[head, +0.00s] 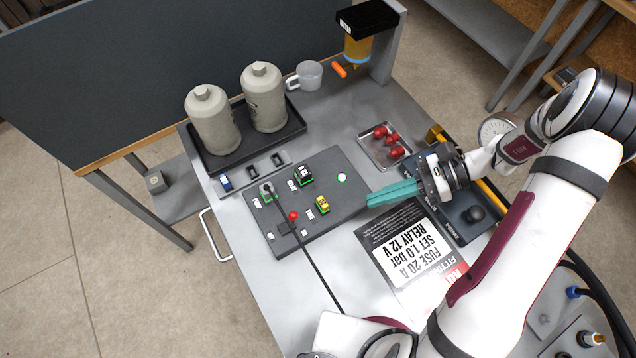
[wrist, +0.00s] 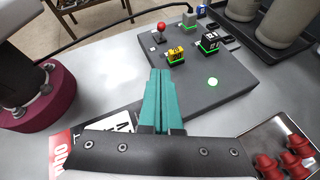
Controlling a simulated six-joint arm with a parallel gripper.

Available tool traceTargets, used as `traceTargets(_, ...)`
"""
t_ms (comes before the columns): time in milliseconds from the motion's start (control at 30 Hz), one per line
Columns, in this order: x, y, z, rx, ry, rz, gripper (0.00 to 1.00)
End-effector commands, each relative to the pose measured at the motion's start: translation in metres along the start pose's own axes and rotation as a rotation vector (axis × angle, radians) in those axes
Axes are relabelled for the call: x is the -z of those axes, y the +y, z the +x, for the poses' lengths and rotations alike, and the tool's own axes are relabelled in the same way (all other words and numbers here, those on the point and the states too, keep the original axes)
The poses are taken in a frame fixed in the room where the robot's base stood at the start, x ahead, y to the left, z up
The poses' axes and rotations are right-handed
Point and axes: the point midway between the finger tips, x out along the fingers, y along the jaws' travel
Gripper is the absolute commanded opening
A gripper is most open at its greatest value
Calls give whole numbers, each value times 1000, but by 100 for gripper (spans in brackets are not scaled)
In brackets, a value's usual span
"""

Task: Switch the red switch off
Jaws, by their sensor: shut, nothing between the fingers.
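The red switch (head: 293,215) has a round red knob and sits on the dark grey board (head: 348,200), near its front left part. In the wrist view the red switch (wrist: 161,27) stands at the far side of the board, its knob on a short stem over a dark base. I cannot tell its on or off position. My gripper (head: 369,200) has teal fingers, shut and empty, at the right edge of the board, well apart from the switch. In the wrist view the fingertips (wrist: 160,72) point toward the board.
The board also bears a yellow part (head: 322,204), a black relay block (head: 304,175), a lit green button (head: 342,177) and a plug with a black cable (head: 267,190). A tray of red knobs (head: 372,153) lies behind the gripper. A printed sheet (head: 390,235) lies in front.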

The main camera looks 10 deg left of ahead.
Motion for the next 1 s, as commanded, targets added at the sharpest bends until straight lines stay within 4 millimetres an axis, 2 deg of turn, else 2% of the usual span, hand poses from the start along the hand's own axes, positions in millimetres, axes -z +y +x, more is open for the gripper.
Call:
traceTargets(367, 0, 0, 6, -1, -3, 2, 0)
traceTargets(467, 0, 1, 22, -5, -3, 2, 0)
traceTargets(833, 0, 2, 103, -6, -1, 3, 0)
traceTargets(1000, -19, 1, 121, -3, 0, 1, 0)
